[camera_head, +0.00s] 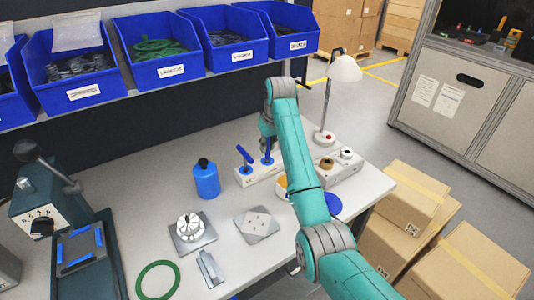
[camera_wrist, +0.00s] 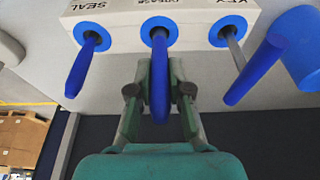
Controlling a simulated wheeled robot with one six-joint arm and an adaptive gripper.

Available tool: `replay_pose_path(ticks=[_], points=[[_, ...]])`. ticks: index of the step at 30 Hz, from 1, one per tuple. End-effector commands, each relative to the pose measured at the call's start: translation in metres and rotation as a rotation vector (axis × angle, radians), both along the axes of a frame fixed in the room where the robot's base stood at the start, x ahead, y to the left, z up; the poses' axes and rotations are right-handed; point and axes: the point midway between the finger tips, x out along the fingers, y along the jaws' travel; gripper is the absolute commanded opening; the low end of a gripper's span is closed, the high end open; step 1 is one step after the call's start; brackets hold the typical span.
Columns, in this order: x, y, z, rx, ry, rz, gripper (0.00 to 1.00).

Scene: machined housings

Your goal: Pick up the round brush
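A white tool block (camera_head: 258,173) stands on the bench; it also shows in the wrist view (camera_wrist: 120,22). Blue-handled tools stand in its holes, labelled SEAL, GREASE and KEY. The middle tool (camera_wrist: 160,85), at GREASE, appears to be the round brush; its bristles are hidden in the block. My gripper (camera_wrist: 160,72) has its fingers close on both sides of this blue handle and looks shut on it. The SEAL handle (camera_wrist: 82,68) is to the left and the tilted KEY handle (camera_wrist: 255,72) to the right, both outside the fingers.
A blue bottle (camera_head: 206,180) stands left of the block. Metal plates (camera_head: 257,225), a green ring (camera_head: 158,280) and a press (camera_head: 62,210) are on the bench. A lamp (camera_head: 343,72) stands behind my arm. Blue bins (camera_head: 163,50) line the shelf above.

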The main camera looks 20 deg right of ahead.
Motion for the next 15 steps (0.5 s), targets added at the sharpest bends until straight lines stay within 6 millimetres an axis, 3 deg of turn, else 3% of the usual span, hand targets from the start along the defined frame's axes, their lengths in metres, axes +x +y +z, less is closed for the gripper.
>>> replay_pose_path(ticks=[10, 15], points=[[0.000, 0.000, 0.002, 0.000, 0.000, 0.000, 0.00], [0.001, 0.000, 0.021, -0.001, -0.002, 0.001, 0.00]])
